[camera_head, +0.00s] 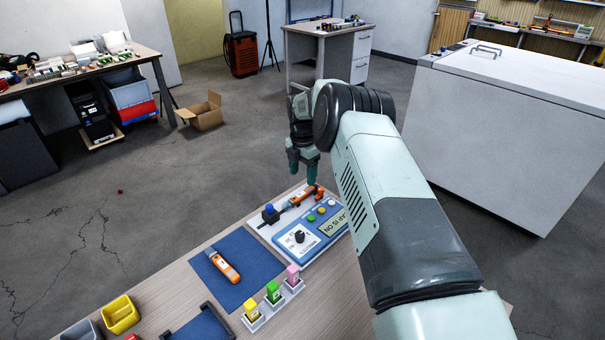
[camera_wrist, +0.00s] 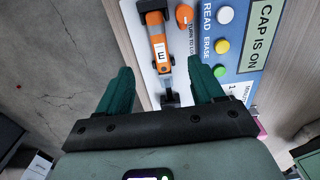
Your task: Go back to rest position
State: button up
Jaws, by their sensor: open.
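My gripper (camera_head: 303,170) is open above the far end of the control panel (camera_head: 330,243). In the wrist view its two green fingers (camera_wrist: 164,82) are spread apart with nothing gripped between them. Below them an orange and grey sensor (camera_wrist: 160,52) lies in the panel's fixture; it also shows in the head view (camera_head: 301,197), just under the fingertips. An orange knob (camera_wrist: 184,16) is beside it. The panel has white, yellow and green buttons and a display (camera_wrist: 264,38) reading "CAP IS ON". My arm hides the panel's right side in the head view.
A second orange device (camera_head: 223,267) lies on a blue mat (camera_head: 252,255). Yellow, green and pink blocks stand in white holders (camera_head: 274,304) at the front. A yellow bin (camera_head: 120,314) is at front left. A large white cabinet (camera_head: 500,130) stands right of my arm. Open floor lies beyond the table.

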jog(key=s+d+r+m+t, duration=0.15)
jog(key=s+r+m, duration=0.25)
jog(key=r, duration=0.9)
jog(key=s+d+r+m+t, duration=0.15)
jog(key=s+r+m, duration=0.25)
jog(key=r, duration=0.8)
jog(key=s+d+r+m, duration=0.4)
jog(key=s+r+m, duration=0.3)
jog(key=s+r, duration=0.5)
jog(key=s+d+f+m+t, duration=0.1)
jog(key=s+m, duration=0.4)
jog(key=s, duration=0.7)
jog(key=s+d+f+m+t, duration=0.1)
jog(key=s+d+m, duration=0.2)
jog(key=s, duration=1)
jog(key=m, duration=0.3)
jog(key=shift+s+d+m+t, duration=0.15)
jog(key=shift+d+m+t, duration=0.05)
jog(key=shift+m+t, duration=0.1)
